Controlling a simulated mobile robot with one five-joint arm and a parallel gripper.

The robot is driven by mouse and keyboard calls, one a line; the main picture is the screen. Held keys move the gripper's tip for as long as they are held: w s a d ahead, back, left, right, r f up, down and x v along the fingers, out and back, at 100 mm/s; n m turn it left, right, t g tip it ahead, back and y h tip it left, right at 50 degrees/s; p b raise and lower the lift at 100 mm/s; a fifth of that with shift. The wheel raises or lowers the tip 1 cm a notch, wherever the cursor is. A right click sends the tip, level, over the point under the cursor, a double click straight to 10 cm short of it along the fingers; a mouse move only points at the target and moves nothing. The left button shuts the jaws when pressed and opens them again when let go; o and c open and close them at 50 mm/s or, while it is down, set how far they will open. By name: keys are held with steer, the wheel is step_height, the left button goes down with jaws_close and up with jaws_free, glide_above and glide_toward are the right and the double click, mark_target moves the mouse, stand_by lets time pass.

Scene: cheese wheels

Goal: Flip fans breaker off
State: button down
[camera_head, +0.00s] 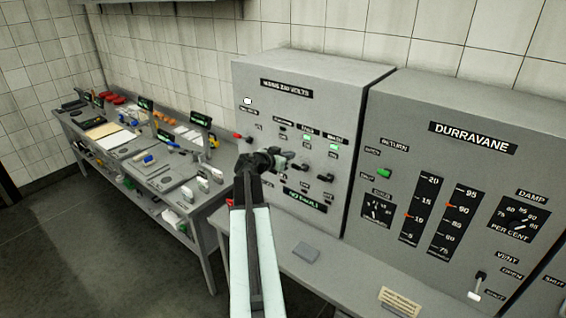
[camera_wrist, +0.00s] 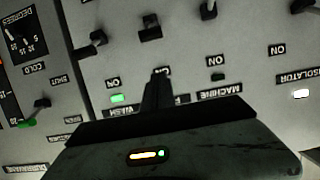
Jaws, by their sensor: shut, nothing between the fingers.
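The breaker panel (camera_head: 345,105) is a grey cabinet with a row of dark levers under labels and lamps. The fans breaker (camera_head: 303,166) appears to be the dark lever just right of my gripper's tip, below a lit green lamp. In the wrist view, which is turned upside down, it appears to be the middle lever (camera_wrist: 150,30). My gripper (camera_head: 288,155) is shut and empty, close to the panel face. In the wrist view its fingertips (camera_wrist: 158,80) point at the middle column, apart from the lever in the picture. They hide that column's lamp and much of its label.
The wash lever (camera_wrist: 95,42) stands beside the middle one, with a lit green lamp (camera_wrist: 117,98). The machine lever (camera_wrist: 208,8) is on the other side; its lamp is dark. A cluttered bench (camera_head: 205,215) stands left, and a Durravane panel (camera_head: 470,180) right.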

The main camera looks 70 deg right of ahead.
mark_target(299, 167)
steer(key=d+f+b, duration=0.1)
steer(key=f+b, duration=0.2)
steer(key=d+f+b, duration=0.1)
steer(key=f, duration=0.1)
steer(key=shift+s+d, duration=0.35)
